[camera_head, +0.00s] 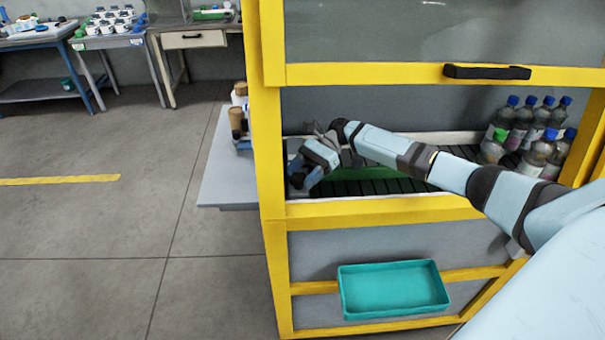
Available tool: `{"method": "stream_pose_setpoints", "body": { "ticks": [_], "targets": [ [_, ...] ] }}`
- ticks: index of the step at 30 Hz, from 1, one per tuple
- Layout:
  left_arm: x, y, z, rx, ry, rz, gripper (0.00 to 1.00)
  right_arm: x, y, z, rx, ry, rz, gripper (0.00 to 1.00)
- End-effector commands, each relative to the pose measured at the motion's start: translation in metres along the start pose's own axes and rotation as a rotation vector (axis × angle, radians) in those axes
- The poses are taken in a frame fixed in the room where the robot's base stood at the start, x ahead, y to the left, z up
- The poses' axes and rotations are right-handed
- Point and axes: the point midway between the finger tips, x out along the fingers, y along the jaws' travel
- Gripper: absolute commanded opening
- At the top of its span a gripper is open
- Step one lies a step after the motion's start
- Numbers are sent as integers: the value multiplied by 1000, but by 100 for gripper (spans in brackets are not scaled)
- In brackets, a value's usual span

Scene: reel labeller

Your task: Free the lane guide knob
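My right arm reaches in from the right through the opening of the yellow-framed machine (272,150). My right gripper (296,176) is at the left end of the conveyor (400,187), close to the inner side of the left yellow post. Its fingers are small and dark, and I cannot tell whether they are open or shut or whether they touch anything. I cannot make out the lane guide knob; the gripper and wrist cover that spot. A green strip (377,173) shows on the conveyor behind my forearm. My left gripper is not in view.
Several bottles with blue caps and one with a green cap (494,147) stand at the conveyor's right end. A raised door with a black handle (486,72) is above the opening. A teal tray (393,290) is below at the front. A grey side table (226,180) stands left.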

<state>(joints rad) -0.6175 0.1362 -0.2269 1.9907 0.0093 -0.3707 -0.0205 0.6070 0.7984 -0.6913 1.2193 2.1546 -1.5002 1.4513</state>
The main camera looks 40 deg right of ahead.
Motion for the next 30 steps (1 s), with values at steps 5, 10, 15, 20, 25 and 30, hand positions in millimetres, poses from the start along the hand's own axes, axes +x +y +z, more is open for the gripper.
{"method": "stream_pose_setpoints", "body": {
  "ticks": [5,10,15,20,25,30],
  "targets": [
    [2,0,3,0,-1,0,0,-10,0,-2,1,2,-1,57],
    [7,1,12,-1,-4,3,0,-42,-1,-3,0,3,-4,57],
    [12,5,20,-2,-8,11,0,-82,-1,-2,0,2,-5,57],
    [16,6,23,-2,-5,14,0,-113,-1,-1,-1,1,-2,57],
    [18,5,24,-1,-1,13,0,-132,-1,0,0,1,-1,57],
    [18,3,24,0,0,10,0,-138,0,1,-1,1,1,57]
  ]
}}
